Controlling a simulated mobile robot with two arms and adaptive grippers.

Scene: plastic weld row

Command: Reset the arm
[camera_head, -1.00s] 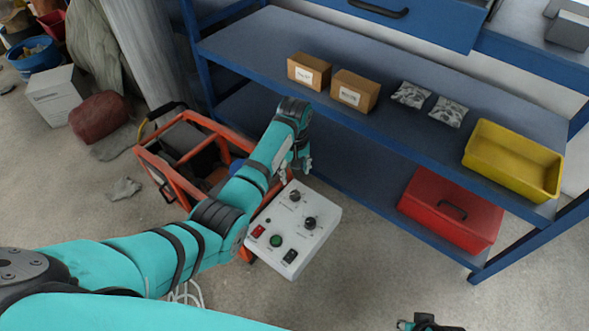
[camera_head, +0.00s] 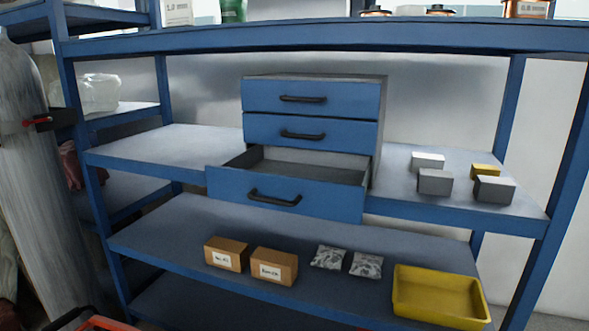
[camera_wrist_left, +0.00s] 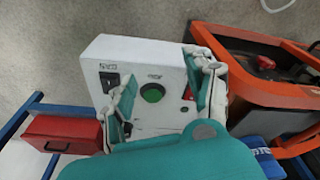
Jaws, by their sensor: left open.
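My left gripper (camera_wrist_left: 155,85) shows only in the left wrist view, with its teal and white fingers spread apart and nothing held between them. Behind the fingers is a white control box (camera_wrist_left: 140,52) with a green button (camera_wrist_left: 152,93), a black rocker switch (camera_wrist_left: 109,82) and a red switch partly covered by a finger. I cannot tell whether a fingertip touches the box. In the head view neither of my arms nor grippers shows.
The head view shows a blue shelf rack (camera_head: 170,258) with a drawer unit (camera_head: 312,98), its bottom drawer (camera_head: 285,198) pulled out. Cartons (camera_head: 273,265), pouches and a yellow bin (camera_head: 440,297) stand below. The wrist view shows an orange frame (camera_wrist_left: 250,92) at right and a red toolbox (camera_wrist_left: 62,133) at left.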

